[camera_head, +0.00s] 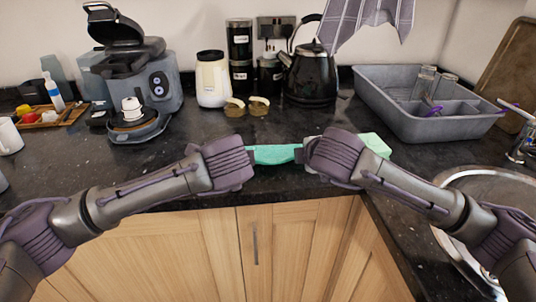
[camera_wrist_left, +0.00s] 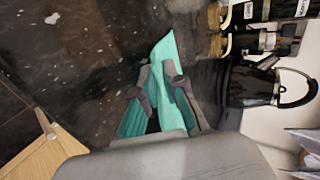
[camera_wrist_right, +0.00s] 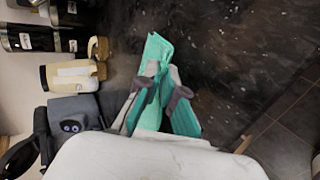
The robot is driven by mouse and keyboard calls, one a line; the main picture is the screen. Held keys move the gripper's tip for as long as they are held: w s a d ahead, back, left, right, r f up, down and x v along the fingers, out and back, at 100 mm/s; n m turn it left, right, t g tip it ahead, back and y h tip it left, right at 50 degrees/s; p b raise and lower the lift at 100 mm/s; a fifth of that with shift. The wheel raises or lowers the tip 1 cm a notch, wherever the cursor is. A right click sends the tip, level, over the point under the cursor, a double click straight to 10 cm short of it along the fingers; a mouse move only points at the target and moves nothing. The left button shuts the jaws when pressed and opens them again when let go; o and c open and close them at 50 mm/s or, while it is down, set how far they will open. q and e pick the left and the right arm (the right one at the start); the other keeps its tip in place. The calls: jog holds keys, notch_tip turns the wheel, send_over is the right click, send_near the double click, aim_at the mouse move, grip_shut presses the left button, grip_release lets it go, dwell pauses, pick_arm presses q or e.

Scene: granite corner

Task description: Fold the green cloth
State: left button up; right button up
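The green cloth (camera_head: 275,154) lies at the counter's front edge between my two grippers, its middle sagging slightly toward me. In the left wrist view the cloth (camera_wrist_left: 163,48) rises in a narrow ridge between the close-set fingers of my left gripper (camera_wrist_left: 158,75), which looks shut on it. In the right wrist view the cloth (camera_wrist_right: 156,48) likewise passes between the fingers of my right gripper (camera_wrist_right: 158,82), also apparently shut on it. Cloth spreads on both sides of the fingers.
A grey basin (camera_head: 440,125) and sink (camera_head: 480,180) are at the right. The kettle (camera_head: 312,75), cream jar (camera_head: 213,82) and waffle-maker-like appliance (camera_head: 140,80) stand behind.

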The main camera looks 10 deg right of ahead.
pick_arm(q)
jog(key=o, duration=0.6)
jog(key=shift+w, duration=0.1)
pick_arm(e)
jog(key=o, duration=0.6)
jog(key=shift+w, duration=0.1)
pick_arm(q)
jog(key=shift+s+r, duration=1)
jog(key=shift+r, duration=0.5)
jog(key=shift+s+r, duration=1.05)
jog(key=shift+r, duration=0.5)
jog(key=shift+s+r, duration=1)
jog(key=shift+r, duration=0.5)
pick_arm(e)
jog(key=shift+o, duration=0.2)
jog(key=s+r, duration=0.6)
jog(key=r, duration=0.3)
